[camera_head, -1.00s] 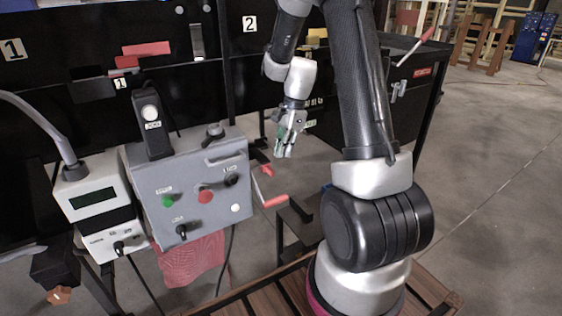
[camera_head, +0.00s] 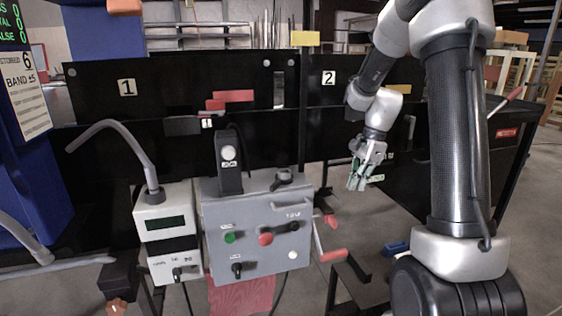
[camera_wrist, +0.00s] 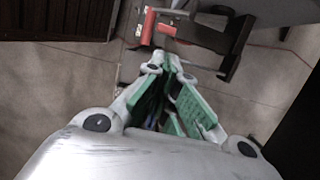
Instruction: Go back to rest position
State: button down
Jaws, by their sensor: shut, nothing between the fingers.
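My gripper (camera_head: 357,182) hangs from my arm at the right of the head view, fingers pointing down, in front of the black panels. It is shut and empty. In the wrist view my gripper (camera_wrist: 172,62) shows its green-padded fingers drawn together at the tips, with floor beneath. A red crank handle (camera_head: 334,255) is below and left of it in the head view, apart from it. A red handle (camera_wrist: 148,27) also shows near the fingertips in the wrist view; I cannot tell the gap.
A grey control box (camera_head: 258,225) with buttons and a white display unit (camera_head: 167,228) stand left of my gripper. Black panels (camera_head: 160,95) rise behind. A blue cabinet (camera_head: 22,165) is at the far left. Open floor (camera_head: 545,215) lies at the right.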

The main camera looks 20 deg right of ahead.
jog(key=s+a+r+n+t+h, duration=0.1)
jog(key=s+a+r+n+t, duration=0.1)
jog(key=s+r+n, duration=0.5)
jog(key=s+a+r+n+t+h, duration=0.1)
jog(key=s+r+n, duration=0.5)
jog(key=s, duration=1.1)
jog(key=a+n+t, duration=0.1)
jog(key=a+n, duration=0.1)
jog(key=n, duration=0.2)
jog(key=shift+r+n+h, duration=0.3)
jog(key=shift+r+h, duration=0.05)
jog(key=shift+h, duration=0.05)
